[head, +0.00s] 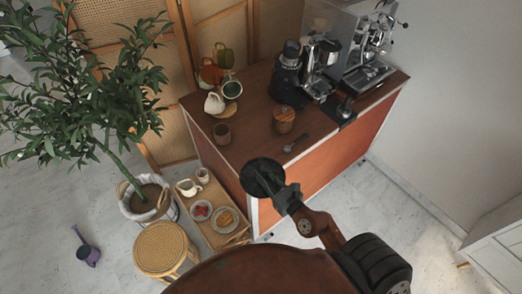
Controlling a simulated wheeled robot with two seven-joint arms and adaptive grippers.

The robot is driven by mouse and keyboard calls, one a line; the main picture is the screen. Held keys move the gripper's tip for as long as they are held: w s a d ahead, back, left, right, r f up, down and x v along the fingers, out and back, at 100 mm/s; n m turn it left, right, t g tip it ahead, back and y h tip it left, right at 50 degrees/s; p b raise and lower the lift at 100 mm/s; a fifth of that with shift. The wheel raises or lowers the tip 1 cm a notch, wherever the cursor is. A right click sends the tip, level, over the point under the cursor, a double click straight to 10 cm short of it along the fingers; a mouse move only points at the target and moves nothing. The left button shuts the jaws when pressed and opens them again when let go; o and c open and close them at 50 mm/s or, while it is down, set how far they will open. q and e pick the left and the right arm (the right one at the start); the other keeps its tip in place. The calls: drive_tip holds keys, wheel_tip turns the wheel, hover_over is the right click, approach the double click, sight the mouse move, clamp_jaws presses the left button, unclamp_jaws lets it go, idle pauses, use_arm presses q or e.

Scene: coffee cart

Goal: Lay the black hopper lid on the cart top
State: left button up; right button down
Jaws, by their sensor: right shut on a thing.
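The black hopper lid (257,174) is a round dark disc at the front corner of the cart in the head view. My right gripper (277,190) is shut on the lid's near right edge. The lid overlaps the corner of the brown wooden cart top (258,132); I cannot tell its height above the wood or whether it touches. The black grinder (287,82) stands upright at the back of the cart top. My left gripper is not in view.
An espresso machine (362,45) is at the back right. The wood between the cup and the front edge is clear.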

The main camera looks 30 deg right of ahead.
drive_tip(key=w+d+r, duration=0.3)
drive_tip(key=d+r, duration=0.1)
drive_tip(key=d, duration=0.4)
drive_tip(key=w+d+r, duration=0.3)
drive_tip(key=d+r, duration=0.1)
drive_tip(key=d, duration=0.4)
drive_tip(key=b, duration=0.1)
hover_over(256, 150)
drive_tip(key=f, duration=0.9)
drive_tip(key=shift+s+d, duration=0.15)
drive_tip(key=shift+d, duration=0.2)
drive_tip(key=f, duration=0.1)
drive_tip(key=f+b, duration=0.2)
drive_tip(key=f, duration=0.1)
drive_tip(key=shift+w+a, duration=0.2)
drive_tip(key=shift+w, duration=0.05)
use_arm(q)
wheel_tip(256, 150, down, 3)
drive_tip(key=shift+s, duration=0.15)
use_arm(e)
drive_tip(key=shift+r, duration=0.1)
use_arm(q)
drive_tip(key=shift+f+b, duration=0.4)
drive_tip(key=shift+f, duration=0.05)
use_arm(e)
drive_tip(key=shift+f, duration=0.65)
